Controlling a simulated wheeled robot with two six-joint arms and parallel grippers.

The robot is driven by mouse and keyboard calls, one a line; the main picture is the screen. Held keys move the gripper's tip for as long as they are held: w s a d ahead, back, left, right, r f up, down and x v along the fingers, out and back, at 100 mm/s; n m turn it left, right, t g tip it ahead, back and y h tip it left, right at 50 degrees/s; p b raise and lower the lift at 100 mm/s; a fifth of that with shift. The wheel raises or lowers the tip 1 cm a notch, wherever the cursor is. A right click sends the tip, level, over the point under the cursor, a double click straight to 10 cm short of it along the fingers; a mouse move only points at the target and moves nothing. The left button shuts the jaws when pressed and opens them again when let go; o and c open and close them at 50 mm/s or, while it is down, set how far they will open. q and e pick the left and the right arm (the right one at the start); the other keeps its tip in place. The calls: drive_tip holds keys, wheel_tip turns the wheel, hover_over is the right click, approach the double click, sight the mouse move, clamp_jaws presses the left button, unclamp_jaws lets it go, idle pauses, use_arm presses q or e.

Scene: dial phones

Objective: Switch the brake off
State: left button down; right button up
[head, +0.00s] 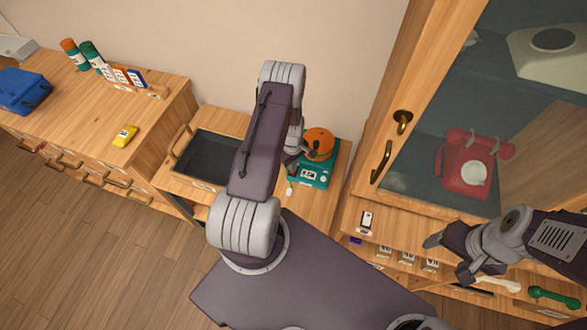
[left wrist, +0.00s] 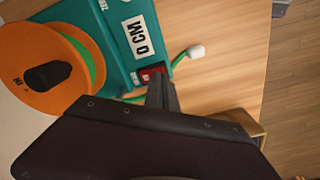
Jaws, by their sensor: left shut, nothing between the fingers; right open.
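A teal device (head: 322,180) with an orange reel (head: 319,142) stands on the low wooden cabinet in the head view. In the left wrist view the teal body (left wrist: 128,12) shows a "0 CM" label, and the orange reel (left wrist: 22,68) has a black knob and green tape. A small red switch (left wrist: 150,72) sits on the body below the label; its position is hard to read. My left gripper (head: 292,163) is shut and empty. In the left wrist view its fingertips (left wrist: 160,80) are right at the red switch; contact cannot be told. My right gripper (head: 450,257) is open and empty.
A green tape end with a white tab (left wrist: 196,52) sticks out beside the device. A glass-door cabinet (head: 385,110) with a red phone (head: 463,160) stands right. A wooden counter (head: 75,100) is at left.

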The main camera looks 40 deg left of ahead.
use_arm(q)
drive_tip(key=shift+f+b, duration=0.8)
drive_tip(key=shift+f, duration=0.1)
wheel_tip(320, 180, up, 7)
drive_tip(key=p, duration=0.5)
drive_tip(key=shift+r+p, duration=0.1)
drive_tip(key=shift+p, duration=0.2)
idle(0.6)
